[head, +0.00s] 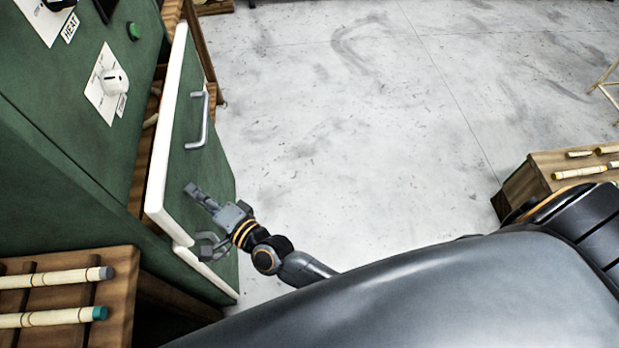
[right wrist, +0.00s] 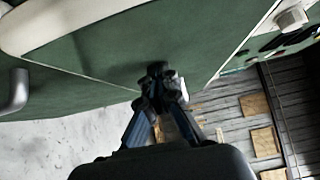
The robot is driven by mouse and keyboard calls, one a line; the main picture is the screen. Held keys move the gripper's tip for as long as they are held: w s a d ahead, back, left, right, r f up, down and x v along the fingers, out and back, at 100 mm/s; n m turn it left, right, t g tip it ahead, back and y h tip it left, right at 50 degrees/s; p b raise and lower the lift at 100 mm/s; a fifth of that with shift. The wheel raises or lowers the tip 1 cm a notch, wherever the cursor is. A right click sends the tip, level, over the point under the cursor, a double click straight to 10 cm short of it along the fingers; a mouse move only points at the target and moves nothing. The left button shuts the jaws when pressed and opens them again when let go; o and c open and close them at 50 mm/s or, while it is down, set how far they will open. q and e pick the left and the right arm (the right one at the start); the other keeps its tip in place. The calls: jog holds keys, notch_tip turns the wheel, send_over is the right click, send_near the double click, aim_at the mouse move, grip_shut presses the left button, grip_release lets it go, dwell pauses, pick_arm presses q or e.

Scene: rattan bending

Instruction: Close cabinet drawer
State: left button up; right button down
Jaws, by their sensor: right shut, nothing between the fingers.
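The green cabinet (head: 70,120) stands on the left in the head view. Its drawer (head: 180,160) is partly pulled out, with a white-edged green front, and a gap with wood inside shows behind it. The drawer's metal handle (head: 205,122) is on the front; it also shows at the left edge of the right wrist view (right wrist: 15,92). My right gripper (head: 193,191) is in front of the drawer's near part, below the handle. In the right wrist view its fingertips (right wrist: 159,72) meet, empty, at or very close to the green front; contact is unclear. My left gripper is not in view.
A wooden rack (head: 120,285) with rattan sticks (head: 55,279) stands at the lower left, close to the cabinet. Another wooden stand (head: 545,165) with sticks is at the right. The grey floor (head: 340,120) between them is clear. Knobs (head: 113,82) are on the cabinet.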

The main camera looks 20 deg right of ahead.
aim_at(184, 199)
jog(key=shift+w+a, duration=0.2)
jog(key=shift+a, duration=0.4)
jog(key=shift+w+a, duration=0.15)
jog(key=shift+a, duration=0.45)
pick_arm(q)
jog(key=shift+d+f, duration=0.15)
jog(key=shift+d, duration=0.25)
pick_arm(e)
jog(key=shift+w+a, duration=0.1)
jog(key=shift+a, duration=0.3)
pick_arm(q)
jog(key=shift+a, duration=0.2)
pick_arm(e)
jog(key=shift+a+r, duration=0.1)
